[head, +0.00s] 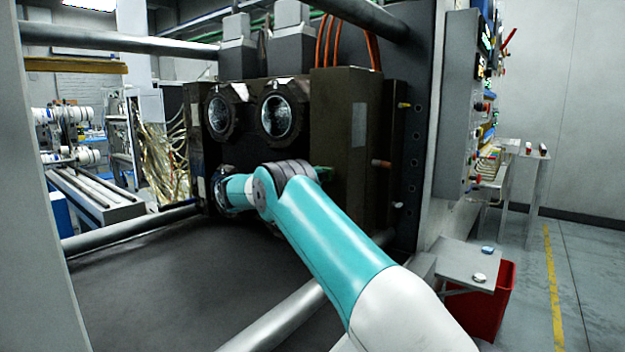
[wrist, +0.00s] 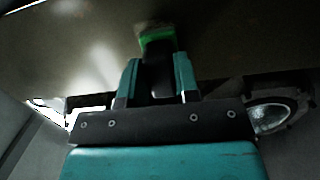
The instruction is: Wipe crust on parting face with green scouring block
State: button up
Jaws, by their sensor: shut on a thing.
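My gripper (wrist: 157,72) is shut on the green scouring block (wrist: 157,37), with a dark body between the teal fingers and a bright green front end. The block's green end is at or very near a broad grey-brown face (wrist: 225,45), and I cannot tell whether it touches. In the head view a sliver of green (head: 322,173) shows beside my wrist; my arm hides the fingers. I cannot clearly make out the crust; a pale edge (wrist: 152,26) shows just beyond the block.
Steel tie bars (head: 130,233) cross above and below the work space. Orange hoses hang above the mould. A small grey shelf (head: 455,262) at right holds a blue and a white piece, above a red bin (head: 497,300). The dark bed below my arm is clear.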

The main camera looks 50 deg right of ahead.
jog(key=s+b, duration=0.2)
jog(key=s, duration=0.1)
jog(key=shift+s+d, duration=0.1)
jog(key=shift+s, duration=0.1)
jog(key=shift+r+p, duration=0.1)
jog(key=shift+p, duration=0.2)
jog(key=shift+d, duration=0.1)
jog(key=p, duration=0.1)
jog(key=w+p, duration=0.1)
jog(key=shift+w+r+p, duration=0.2)
jog(key=shift+w+p, duration=0.1)
jog(key=shift+p, duration=0.05)
jog(key=shift+w+p, duration=0.85)
jog(key=shift+p, duration=0.3)
jog(key=shift+c, duration=0.3)
jog(key=shift+w+f+p, duration=0.2)
jog(key=shift+w+p, duration=0.1)
jog(key=shift+w, duration=0.05)
grip_shut()
